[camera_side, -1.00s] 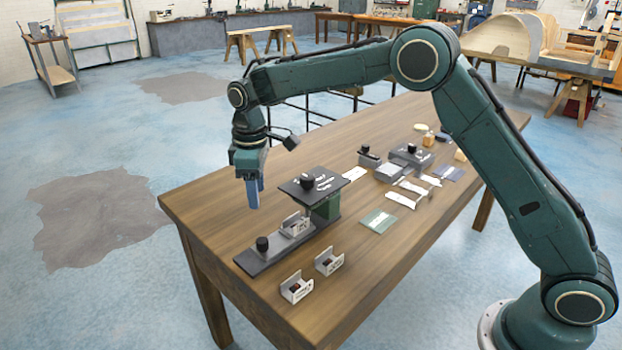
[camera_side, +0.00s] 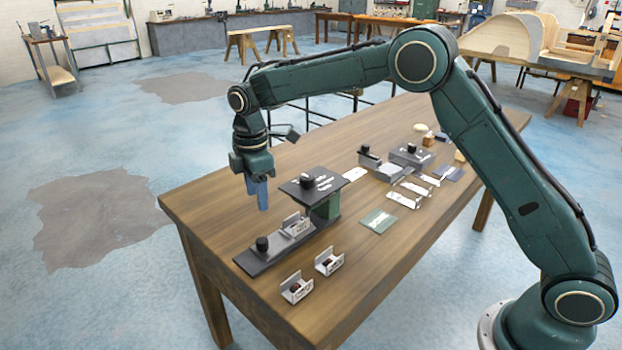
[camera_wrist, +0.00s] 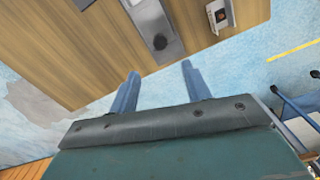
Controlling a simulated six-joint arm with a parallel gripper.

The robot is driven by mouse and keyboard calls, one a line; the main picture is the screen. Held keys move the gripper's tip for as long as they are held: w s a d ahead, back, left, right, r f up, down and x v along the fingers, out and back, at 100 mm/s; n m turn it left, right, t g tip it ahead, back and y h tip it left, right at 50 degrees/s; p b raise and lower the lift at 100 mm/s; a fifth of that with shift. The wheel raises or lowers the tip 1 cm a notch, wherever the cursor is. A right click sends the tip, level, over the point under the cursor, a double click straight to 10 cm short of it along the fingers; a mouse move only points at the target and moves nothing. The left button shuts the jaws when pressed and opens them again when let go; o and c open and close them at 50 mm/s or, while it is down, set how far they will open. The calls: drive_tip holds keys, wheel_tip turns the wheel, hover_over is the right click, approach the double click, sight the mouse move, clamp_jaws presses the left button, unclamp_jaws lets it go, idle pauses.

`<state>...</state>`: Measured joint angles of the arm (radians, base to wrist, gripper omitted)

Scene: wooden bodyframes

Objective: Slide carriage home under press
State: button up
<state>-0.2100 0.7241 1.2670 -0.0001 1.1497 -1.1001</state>
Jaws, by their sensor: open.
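The press has a dark top plate (camera_side: 314,184) with a black knob, on a green column above the far part of a long dark base rail (camera_side: 266,258). The carriage (camera_side: 294,229) is a grey piece with a small bracket, on the rail just outside the top plate's near edge. A black knob (camera_side: 262,244) stands at the rail's near end; it also shows in the wrist view (camera_wrist: 160,42). My gripper (camera_side: 261,209) points down, above and behind the rail, apart from it. In the wrist view its two fingers (camera_wrist: 160,69) are spread with nothing between them.
Two small brackets (camera_side: 296,287) (camera_side: 329,262) stand on the table (camera_side: 222,218) in front of the rail. A green card (camera_side: 378,220), white labels (camera_side: 406,200) and grey blocks (camera_side: 408,156) lie to the right. The table is bare left of the rail.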

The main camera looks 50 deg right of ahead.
sight(262, 240)
wheel_tip(262, 240, down, 13)
drive_tip(key=shift+f, duration=0.1)
idle(0.6)
drive_tip(key=shift+c, duration=0.5)
clamp_jaws()
drive_tip(key=shift+d, duration=0.1)
